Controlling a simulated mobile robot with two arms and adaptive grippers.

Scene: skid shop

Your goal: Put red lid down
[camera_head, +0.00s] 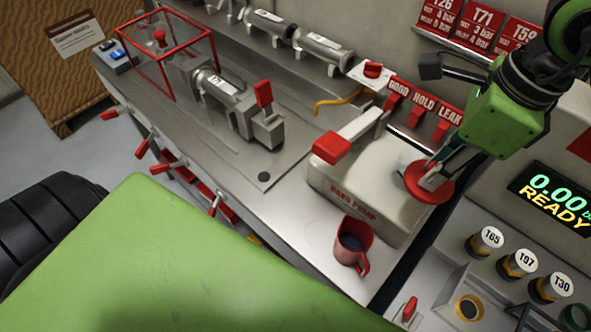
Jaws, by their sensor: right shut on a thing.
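A round red lid (414,190) shows at the right end of the pale hand pump (347,188). My right gripper (431,178) comes down from the upper right on its green arm and is shut on the lid, hiding part of it. A round pale shape shows just behind the lid, on the pump's top. I cannot tell whether the lid touches the pump or hangs just above it. My left gripper is out of view.
The pump's red-ended handle (331,146) points left. A red jug (353,246) stands in front of the pump. Capped cylinders T65 (487,240), T97 (518,264) and T30 (550,286) stand at right.

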